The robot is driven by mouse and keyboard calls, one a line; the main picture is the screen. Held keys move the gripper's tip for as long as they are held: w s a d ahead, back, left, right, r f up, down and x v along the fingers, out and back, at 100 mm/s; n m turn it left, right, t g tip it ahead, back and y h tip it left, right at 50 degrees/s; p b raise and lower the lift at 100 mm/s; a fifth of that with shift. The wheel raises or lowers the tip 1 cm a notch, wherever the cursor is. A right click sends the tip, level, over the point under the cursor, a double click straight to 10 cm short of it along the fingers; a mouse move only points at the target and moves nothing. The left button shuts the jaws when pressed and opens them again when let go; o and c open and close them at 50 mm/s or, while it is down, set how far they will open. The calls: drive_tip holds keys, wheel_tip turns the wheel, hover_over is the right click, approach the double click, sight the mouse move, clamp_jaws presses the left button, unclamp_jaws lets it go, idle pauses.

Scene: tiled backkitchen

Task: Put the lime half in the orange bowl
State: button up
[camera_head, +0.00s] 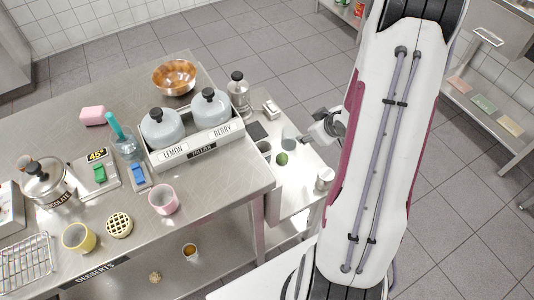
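A small round green thing (282,158), which looks like the lime half, lies on the white side surface right of the steel table. Its cut face cannot be made out. A shiny orange bowl (175,77) stands at the back of the steel table, behind the lidded grey pots, and looks empty. My gripper (321,124) shows as a grey and dark shape beside the left edge of my arm, up and to the right of the green thing and apart from it in the picture. Its fingers are too small and partly hidden to tell whether they are open.
Two grey lidded pots (162,128) in a white labelled holder (200,146) stand between the bowl and the side surface. A metal canister (238,88), a grey cup (289,135) and a small jar (325,178) are around the green thing.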

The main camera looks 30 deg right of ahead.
drive_tip(key=s+a+r+m+h, duration=0.1)
drive_tip(key=a+r, duration=0.2)
drive_tip(key=r, duration=0.4)
drive_tip(key=s+a+r+g, duration=0.1)
drive_tip(key=a+r, duration=0.2)
drive_tip(key=r, duration=0.3)
drive_tip(key=s+a+r+m+h, duration=0.1)
drive_tip(key=a+r, duration=0.2)
drive_tip(key=r, duration=0.4)
drive_tip(key=s+a+r+y, duration=0.1)
drive_tip(key=s+a+r, duration=0.3)
drive_tip(key=s+a, duration=0.3)
drive_tip(key=s+a+r+y, duration=0.2)
drive_tip(key=s+a+r, duration=0.1)
drive_tip(key=s+a, duration=0.5)
drive_tip(key=shift+s+a+r+m+g, duration=0.3)
drive_tip(key=shift+a+r+m, duration=0.1)
drive_tip(key=shift+a, duration=0.5)
drive_tip(key=shift+c, duration=1.1)
drive_tip(key=shift+w, duration=0.1)
